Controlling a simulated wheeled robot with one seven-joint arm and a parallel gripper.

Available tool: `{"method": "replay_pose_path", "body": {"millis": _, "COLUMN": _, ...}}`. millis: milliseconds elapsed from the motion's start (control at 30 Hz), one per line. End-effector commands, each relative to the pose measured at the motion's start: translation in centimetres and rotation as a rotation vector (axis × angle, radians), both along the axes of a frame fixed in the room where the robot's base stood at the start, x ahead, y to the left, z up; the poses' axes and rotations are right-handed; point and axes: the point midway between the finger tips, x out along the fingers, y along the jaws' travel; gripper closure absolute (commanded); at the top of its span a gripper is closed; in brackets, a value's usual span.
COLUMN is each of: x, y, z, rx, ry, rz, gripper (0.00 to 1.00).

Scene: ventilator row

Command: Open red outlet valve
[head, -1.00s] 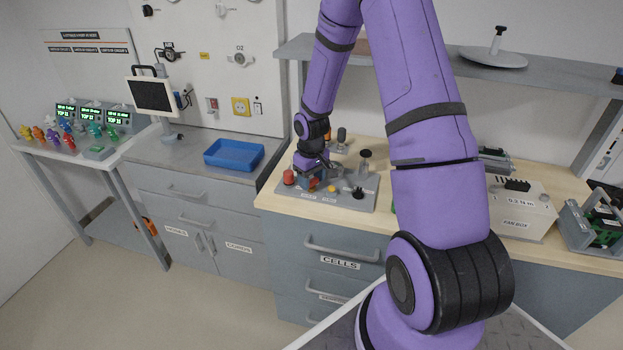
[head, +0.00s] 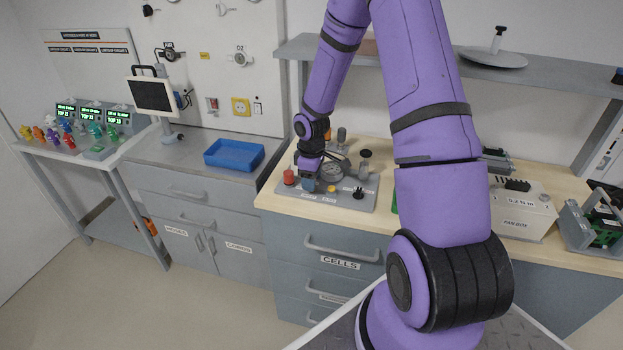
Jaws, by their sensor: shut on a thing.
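My gripper (head: 309,183) reaches down onto the left part of a grey valve panel (head: 345,204) on the wooden bench. It is shut on a small red valve handle that showed between the fingers a second ago; the fingers now hide it almost wholly. How far the handle is turned cannot be told. A red round knob (head: 289,177) stands on the panel just left of the gripper, apart from it.
On the panel are a round gauge (head: 332,171), a yellow button (head: 332,189), a black knob (head: 358,193) and a dark-topped post (head: 365,158). A blue tray (head: 234,154) lies on the left counter. A shelf (head: 440,62) hangs above the bench.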

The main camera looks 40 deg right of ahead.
Motion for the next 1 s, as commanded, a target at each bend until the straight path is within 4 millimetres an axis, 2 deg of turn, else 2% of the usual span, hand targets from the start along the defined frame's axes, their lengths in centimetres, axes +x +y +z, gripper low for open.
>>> {"method": "replay_pose_path", "body": {"millis": 367, "x": 0.0, "y": 0.0, "z": 0.0, "rx": -0.001, "ry": -0.001, "rz": 0.005, "gripper": 0.73}}
{"method": "replay_pose_path", "body": {"millis": 400, "x": 0.0, "y": 0.0, "z": 0.0, "rx": -0.001, "ry": -0.001, "rz": 0.004, "gripper": 0.40}}
{"method": "replay_pose_path", "body": {"millis": 467, "x": 0.0, "y": 0.0, "z": 0.0, "rx": -0.001, "ry": -0.001, "rz": 0.004, "gripper": 0.26}}
{"method": "replay_pose_path", "body": {"millis": 500, "x": 0.0, "y": 0.0, "z": 0.0, "rx": -0.001, "ry": -0.001, "rz": 0.004, "gripper": 0.23}}
{"method": "replay_pose_path", "body": {"millis": 800, "x": 0.0, "y": 0.0, "z": 0.2, "rx": -0.001, "ry": -0.001, "rz": 0.003, "gripper": 0.23}}
{"method": "replay_pose_path", "body": {"millis": 1000, "x": 0.1, "y": -0.1, "z": 2.4, "rx": -0.001, "ry": -0.003, "rz": 0.002, "gripper": 0.23}}
